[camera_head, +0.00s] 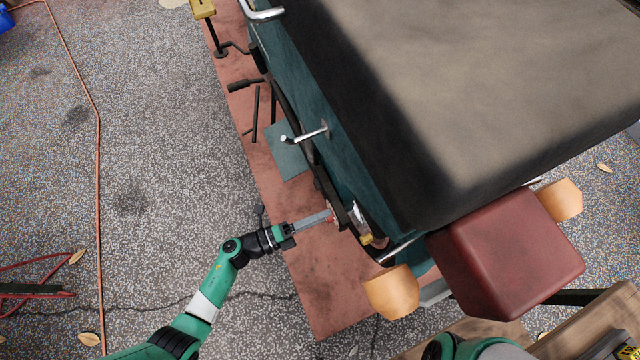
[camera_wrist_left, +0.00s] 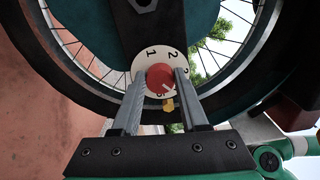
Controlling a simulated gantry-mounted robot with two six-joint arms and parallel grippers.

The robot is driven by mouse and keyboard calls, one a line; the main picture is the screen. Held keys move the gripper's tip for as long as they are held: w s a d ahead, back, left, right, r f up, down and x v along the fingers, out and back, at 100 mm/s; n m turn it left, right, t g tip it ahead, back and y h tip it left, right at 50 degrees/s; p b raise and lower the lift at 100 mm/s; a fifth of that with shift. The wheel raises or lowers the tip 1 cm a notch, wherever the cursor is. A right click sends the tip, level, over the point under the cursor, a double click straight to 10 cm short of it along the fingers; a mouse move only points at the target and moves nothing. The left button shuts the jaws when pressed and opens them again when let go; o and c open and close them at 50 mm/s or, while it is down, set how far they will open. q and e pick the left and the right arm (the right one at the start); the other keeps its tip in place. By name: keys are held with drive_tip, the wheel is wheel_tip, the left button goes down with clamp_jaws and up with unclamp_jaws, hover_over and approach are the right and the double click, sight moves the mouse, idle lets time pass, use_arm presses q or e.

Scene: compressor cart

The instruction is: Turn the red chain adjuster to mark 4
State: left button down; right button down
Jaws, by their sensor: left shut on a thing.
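The red chain adjuster (camera_wrist_left: 160,77) is a round red knob on a white numbered dial (camera_wrist_left: 152,50) in the left wrist view. Marks 1, 2 and 3 are readable around its top and right; part of a mark shows below the knob, and mark 4 is not visible, with the right finger over that side. A pale line on the knob points to the lower right. My left gripper (camera_wrist_left: 160,80) is shut on the knob, one finger on each side. In the head view the left gripper (camera_head: 327,216) reaches the cart's lower side. My right gripper is not in view.
A spoked wheel (camera_wrist_left: 75,48) surrounds the dial. The dark-topped cart (camera_head: 480,80) stands over a reddish mat (camera_head: 325,290). A maroon box (camera_head: 510,255) and orange blocks (camera_head: 392,292) are at its near end. Chrome handles (camera_head: 305,135) stick out. The grey floor to the left is mostly free.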

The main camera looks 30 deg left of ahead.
use_arm(q)
drive_tip(key=shift+c, duration=2.2)
unclamp_jaws()
drive_tip(key=p+v, duration=0.3)
drive_tip(key=v, duration=0.8)
drive_tip(key=shift+s+a, duration=0.2)
drive_tip(key=shift+s, duration=0.1)
drive_tip(key=shift+r, duration=0.1)
